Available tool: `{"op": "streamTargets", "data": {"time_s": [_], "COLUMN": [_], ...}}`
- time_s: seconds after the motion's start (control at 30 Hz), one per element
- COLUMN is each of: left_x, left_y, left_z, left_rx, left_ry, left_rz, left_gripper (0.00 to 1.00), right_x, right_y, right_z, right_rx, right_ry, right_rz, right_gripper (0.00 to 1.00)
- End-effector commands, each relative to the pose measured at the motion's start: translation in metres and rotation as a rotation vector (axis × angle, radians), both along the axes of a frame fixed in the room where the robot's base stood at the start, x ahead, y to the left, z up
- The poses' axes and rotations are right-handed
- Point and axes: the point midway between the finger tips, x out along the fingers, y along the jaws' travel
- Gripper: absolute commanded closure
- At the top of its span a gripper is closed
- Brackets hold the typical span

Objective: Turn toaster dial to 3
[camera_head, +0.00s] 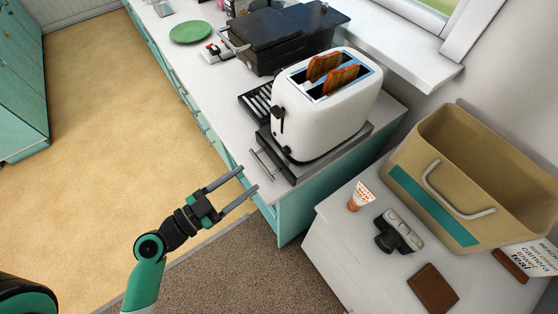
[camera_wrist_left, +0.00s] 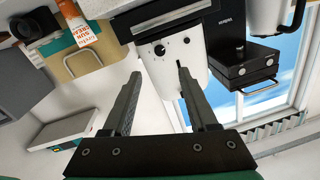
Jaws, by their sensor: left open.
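The white toaster (camera_head: 325,115) stands at the counter's end with two brown slices of toast (camera_head: 340,78) in its slots. A black lever (camera_head: 279,114) is on its near end face, with a small dark knob (camera_head: 288,150) low down. In the left wrist view the toaster (camera_wrist_left: 165,75) appears upside down, its round dark dial (camera_wrist_left: 160,50) beyond the fingertips. The dial's marks are too small to read. My left gripper (camera_head: 249,178) is open and empty, in front of the counter edge and apart from the toaster; it also shows in the left wrist view (camera_wrist_left: 160,75). My right gripper is not in view.
A dark tray with a bar handle (camera_head: 275,170) juts out below the toaster towards my left gripper. A black grill (camera_head: 280,35) and green plate (camera_head: 189,32) are farther back. A camera (camera_head: 398,232), orange-white tube (camera_head: 360,196) and tan box (camera_head: 480,170) occupy the right-hand cabinet.

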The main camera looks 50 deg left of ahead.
Motion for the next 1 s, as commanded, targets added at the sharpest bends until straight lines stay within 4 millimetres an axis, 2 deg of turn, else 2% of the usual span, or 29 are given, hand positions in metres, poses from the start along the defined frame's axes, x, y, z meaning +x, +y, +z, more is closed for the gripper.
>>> {"op": "streamTargets", "data": {"time_s": [0.13, 0.23, 0.5, 0.63, 0.8, 1.0], "left_x": [0.007, 0.02, 0.081, 0.103, 0.116, 0.117], "left_y": [0.0, -0.001, -0.003, -0.003, -0.003, -0.003], "left_z": [0.004, 0.005, 0.006, 0.005, 0.003, 0.002], "left_rx": [0.0, 0.002, 0.003, 0.001, 0.002, 0.002], "left_ry": [-0.001, -0.001, -0.003, -0.002, -0.003, -0.002], "left_rz": [-0.002, -0.008, -0.007, -0.004, -0.002, -0.001], "left_gripper": [0.41, 0.41, 0.41, 0.41, 0.41, 0.41], "right_x": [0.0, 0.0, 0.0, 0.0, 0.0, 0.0], "right_y": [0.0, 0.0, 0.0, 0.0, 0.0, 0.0], "right_z": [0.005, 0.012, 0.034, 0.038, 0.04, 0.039], "right_rx": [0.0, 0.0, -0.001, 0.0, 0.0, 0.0], "right_ry": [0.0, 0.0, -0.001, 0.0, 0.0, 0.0], "right_rz": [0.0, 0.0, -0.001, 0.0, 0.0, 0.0], "right_gripper": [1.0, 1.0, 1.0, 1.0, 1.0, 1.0]}}
